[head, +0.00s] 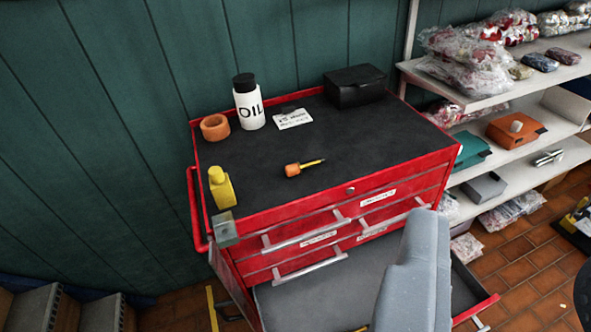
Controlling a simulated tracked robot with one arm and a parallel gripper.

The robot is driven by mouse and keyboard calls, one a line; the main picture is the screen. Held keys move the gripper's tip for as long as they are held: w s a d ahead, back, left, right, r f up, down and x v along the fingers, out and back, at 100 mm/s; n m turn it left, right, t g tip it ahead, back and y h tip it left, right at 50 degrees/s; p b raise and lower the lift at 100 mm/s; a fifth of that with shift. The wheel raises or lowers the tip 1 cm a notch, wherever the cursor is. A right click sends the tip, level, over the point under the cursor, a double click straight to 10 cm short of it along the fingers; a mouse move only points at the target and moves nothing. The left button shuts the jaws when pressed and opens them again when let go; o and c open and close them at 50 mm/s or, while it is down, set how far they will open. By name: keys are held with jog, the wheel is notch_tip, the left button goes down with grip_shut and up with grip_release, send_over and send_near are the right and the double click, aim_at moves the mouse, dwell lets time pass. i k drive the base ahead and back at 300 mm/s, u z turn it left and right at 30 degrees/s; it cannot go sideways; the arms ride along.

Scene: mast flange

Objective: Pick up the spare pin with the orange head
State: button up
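The pin with the orange head (293,170) lies on the dark top of a red tool cabinet (330,200), near the middle front. Its thin yellow shaft points to the right, with a dark tip. A smooth grey part of mine, which I take for my gripper (414,270), rises from the bottom edge at the lower right, in front of the cabinet's drawers. It appears well apart from the pin in the picture. I see no pair of fingertips and nothing held.
An orange ring (215,127), a white oil bottle (248,103), a label card (293,119) and a black case (355,86) stand along the cabinet's back. A yellow bottle (221,187) is at left. The lower drawer (330,295) is open. Stocked shelves (530,90) are at right.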

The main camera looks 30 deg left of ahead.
aim_at(293, 170)
jog(key=z, duration=0.1)
jog(key=k, duration=0.7)
jog(key=u, duration=0.55)
jog(key=i, duration=0.5)
jog(key=u, duration=0.05)
jog(key=k, duration=1)
jog(key=z, duration=0.8)
jog(key=i, duration=1.3)
jog(key=u, duration=0.5)
jog(key=i, duration=0.8)
jog(key=u, duration=0.7)
